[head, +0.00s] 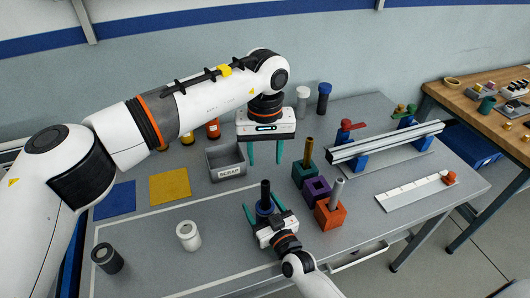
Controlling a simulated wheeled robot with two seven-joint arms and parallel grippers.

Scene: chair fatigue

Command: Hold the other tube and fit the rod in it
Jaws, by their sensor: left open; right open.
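A black rod (265,188) stands upright in a short blue tube (264,208) on the grey table. My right gripper (264,205) is open, with its teal fingers on either side of the blue tube; I cannot tell whether they touch it. My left gripper (266,160) is open and empty, pointing down above and behind the black rod. A white tube (188,236) and a dark grey tube (107,258) stand upright at the front left. A brass rod (308,149) stands in a teal block (304,174) and a grey rod (337,190) in an orange block (329,216).
A purple block (317,189) with no rod stands between the other blocks. A grey scrap bin (226,161) is left of my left gripper. A metal rail fixture (385,143) and white scale (416,191) are at right. Bottles (324,98) stand behind.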

